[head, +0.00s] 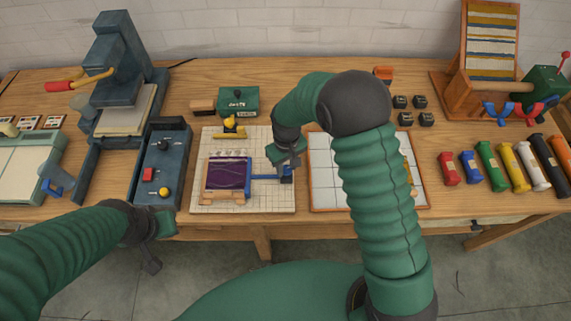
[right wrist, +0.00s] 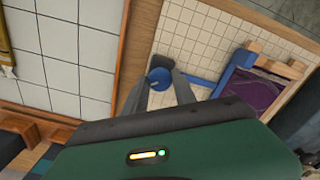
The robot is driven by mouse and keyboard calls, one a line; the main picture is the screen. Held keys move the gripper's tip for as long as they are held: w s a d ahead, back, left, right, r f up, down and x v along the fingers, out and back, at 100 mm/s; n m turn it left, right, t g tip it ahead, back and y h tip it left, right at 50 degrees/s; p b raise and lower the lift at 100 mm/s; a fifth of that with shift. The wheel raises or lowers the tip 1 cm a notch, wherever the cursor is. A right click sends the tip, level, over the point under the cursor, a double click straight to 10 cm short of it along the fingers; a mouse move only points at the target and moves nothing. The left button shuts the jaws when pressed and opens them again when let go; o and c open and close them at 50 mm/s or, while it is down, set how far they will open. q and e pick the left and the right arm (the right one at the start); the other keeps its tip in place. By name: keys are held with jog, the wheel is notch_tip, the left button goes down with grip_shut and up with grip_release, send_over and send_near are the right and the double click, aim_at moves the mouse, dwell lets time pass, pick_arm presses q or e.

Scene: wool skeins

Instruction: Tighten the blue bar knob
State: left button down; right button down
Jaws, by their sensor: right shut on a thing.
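The blue bar (head: 264,177) lies flat on a pale gridded board, running right from a wooden frame with purple cloth (head: 228,173). It also shows in the right wrist view (right wrist: 234,70). The round blue knob (right wrist: 159,75) sits between my right fingertips in the right wrist view. My right gripper (head: 287,176) is shut on the knob, at the right end of the bar; in the head view it hides most of the knob. My left gripper (head: 153,250) hangs in front of the table's near edge, away from the bar; its finger gap is unclear.
A dark control box (head: 163,165) stands left. A green box (head: 238,102) is behind. Several coloured rolls (head: 488,165) lie at right.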

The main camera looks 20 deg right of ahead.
aim_at(286, 168)
jog(key=shift+m, duration=0.5)
jog(key=c, duration=1)
grip_release()
notch_tip(286, 168, up, 17)
jog(key=shift+w+f, duration=0.1)
jog(key=shift+f, duration=0.05)
